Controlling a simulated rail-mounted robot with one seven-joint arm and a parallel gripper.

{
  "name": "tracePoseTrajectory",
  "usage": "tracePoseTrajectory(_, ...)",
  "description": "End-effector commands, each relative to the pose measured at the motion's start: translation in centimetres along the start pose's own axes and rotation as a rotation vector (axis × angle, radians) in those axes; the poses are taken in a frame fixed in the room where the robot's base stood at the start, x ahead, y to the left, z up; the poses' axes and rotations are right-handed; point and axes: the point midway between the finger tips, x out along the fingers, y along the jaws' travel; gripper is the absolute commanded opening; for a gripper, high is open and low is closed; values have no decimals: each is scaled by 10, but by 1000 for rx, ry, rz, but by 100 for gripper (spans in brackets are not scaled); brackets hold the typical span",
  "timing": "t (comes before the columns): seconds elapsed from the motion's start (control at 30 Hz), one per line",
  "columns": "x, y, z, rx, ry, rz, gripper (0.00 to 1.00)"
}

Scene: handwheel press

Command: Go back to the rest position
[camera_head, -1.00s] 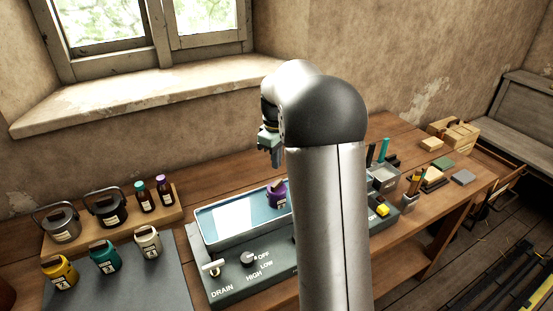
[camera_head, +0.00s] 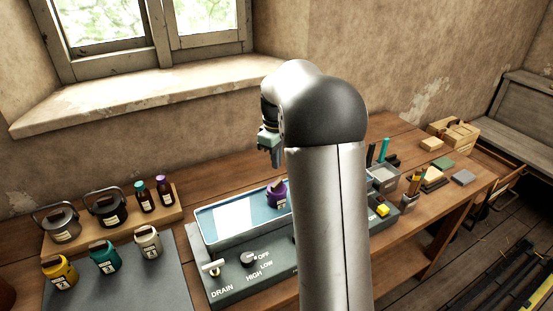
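My gripper (camera_head: 275,155) hangs in the air above the workbench, partly hidden behind my own arm. Its fingers point down, and I cannot tell whether they are apart or closed. Below it, a purple jar (camera_head: 277,195) with a dark lid stands in the blue-lined basin (camera_head: 208,236) of the grey press unit. The jar is well apart from the gripper. My arm hides the right part of the unit.
Yellow (camera_head: 60,272), teal (camera_head: 105,257) and white (camera_head: 148,243) jars stand on a grey mat at left. Two kettles and two bottles stand on a wooden board (camera_head: 170,216) behind them. The window sill (camera_head: 150,92) is bare.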

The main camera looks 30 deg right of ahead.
Motion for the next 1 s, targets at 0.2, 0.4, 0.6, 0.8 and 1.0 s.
tracePoseTrajectory(0.2,5,0,0,0,0,0,0)
tracePoseTrajectory(0.4,11,0,0,0,0,0,0)
tracePoseTrajectory(0.6,17,0,0,0,0,0,0)
tracePoseTrajectory(0.8,23,0,0,0,0,0,0)
tracePoseTrajectory(1.0,29,0,0,0,0,-1,0)
